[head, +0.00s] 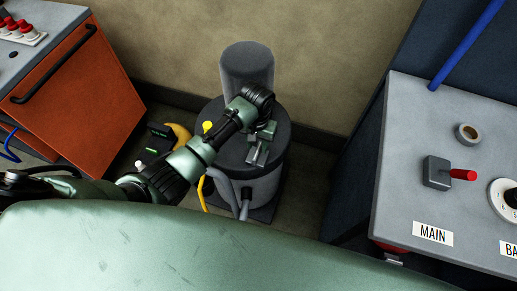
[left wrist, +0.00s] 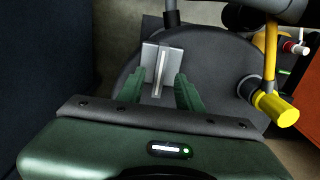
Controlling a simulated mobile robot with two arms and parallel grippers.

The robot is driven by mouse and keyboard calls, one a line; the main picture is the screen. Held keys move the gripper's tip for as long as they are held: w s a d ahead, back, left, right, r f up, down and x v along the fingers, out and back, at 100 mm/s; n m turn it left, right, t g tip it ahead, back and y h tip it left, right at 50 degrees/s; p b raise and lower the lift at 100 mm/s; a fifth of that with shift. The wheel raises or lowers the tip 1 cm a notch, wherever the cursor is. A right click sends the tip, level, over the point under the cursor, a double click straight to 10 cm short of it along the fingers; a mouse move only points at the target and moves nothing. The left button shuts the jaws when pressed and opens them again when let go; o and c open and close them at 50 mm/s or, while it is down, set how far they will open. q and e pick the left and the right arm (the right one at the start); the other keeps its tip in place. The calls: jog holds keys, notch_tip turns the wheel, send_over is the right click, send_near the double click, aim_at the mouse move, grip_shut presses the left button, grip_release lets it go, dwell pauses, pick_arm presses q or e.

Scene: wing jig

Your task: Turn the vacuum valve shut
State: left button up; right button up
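The dark grey vacuum unit (head: 265,185) stands on the floor, a smaller cylinder (head: 247,63) rising behind it. A yellow-tipped fitting (head: 207,127) shows at its left side, and a yellow handle-like part (left wrist: 275,108) is at the right in the left wrist view. I cannot tell for sure which part is the valve. My left gripper (head: 260,145) is over the unit's top; its two green fingers (left wrist: 160,92) are apart. A grey plate with a pale bar (left wrist: 162,68) lies beyond and between them. I cannot tell if they touch it. My right gripper is out of view.
An orange cabinet (head: 85,95) stands left. A yellow hose (head: 201,190) and grey hoses hang before the unit. A black device (head: 155,143) is left of it.

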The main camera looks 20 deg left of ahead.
aim_at(257, 151)
pick_arm(q)
jog(key=shift+f, duration=2.2)
jog(key=shift+w, duration=0.1)
grip_shut()
